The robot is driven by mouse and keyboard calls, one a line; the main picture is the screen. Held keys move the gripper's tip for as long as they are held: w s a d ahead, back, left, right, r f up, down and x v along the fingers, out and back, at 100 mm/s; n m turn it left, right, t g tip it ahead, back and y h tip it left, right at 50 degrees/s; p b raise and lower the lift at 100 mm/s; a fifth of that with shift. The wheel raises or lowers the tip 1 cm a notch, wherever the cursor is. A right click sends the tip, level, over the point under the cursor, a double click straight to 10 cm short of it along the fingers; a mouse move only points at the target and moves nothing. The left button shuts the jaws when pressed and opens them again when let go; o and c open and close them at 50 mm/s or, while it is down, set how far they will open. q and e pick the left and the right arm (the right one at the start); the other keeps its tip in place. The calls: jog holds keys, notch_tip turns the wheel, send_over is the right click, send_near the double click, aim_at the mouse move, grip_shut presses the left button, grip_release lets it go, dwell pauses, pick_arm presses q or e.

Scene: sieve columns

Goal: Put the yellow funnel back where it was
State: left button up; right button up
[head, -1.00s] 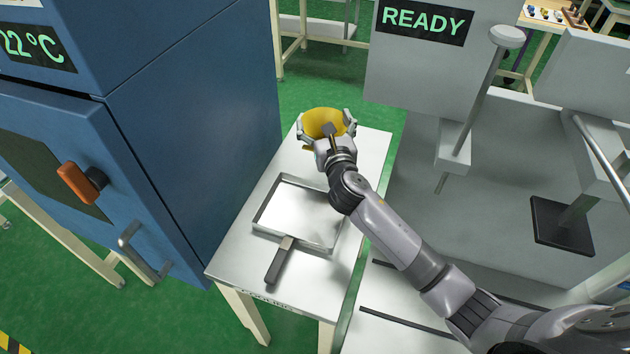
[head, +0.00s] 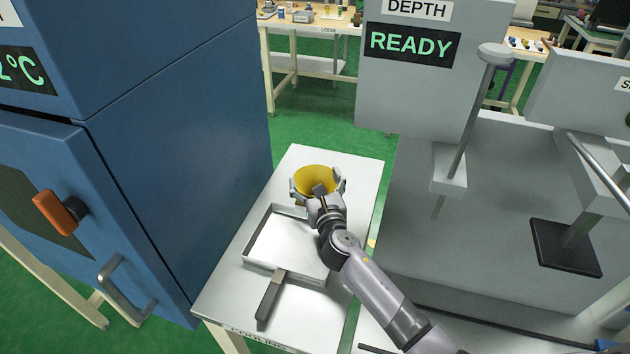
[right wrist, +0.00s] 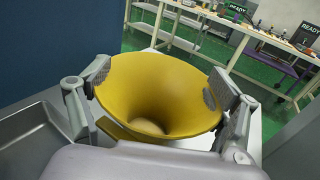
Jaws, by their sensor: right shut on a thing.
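The yellow funnel (head: 314,180) is at the far part of the small cooling table (head: 350,165), beyond a shallow metal tray. My right gripper (head: 318,187) is shut on the funnel, with one finger on each side of its wide rim. In the right wrist view the funnel (right wrist: 160,95) stands mouth up between the two finger pads of the gripper (right wrist: 158,98). The funnel's lower end is mostly hidden, so I cannot tell whether it touches the table. My left gripper is not in view.
A blue oven cabinet (head: 180,130) stands close on the left. A grey machine (head: 450,250) with a READY display stands on the right. A workbench (head: 310,22) is farther back.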

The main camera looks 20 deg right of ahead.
jog(key=o, duration=1.2)
jog(key=shift+f, duration=0.1)
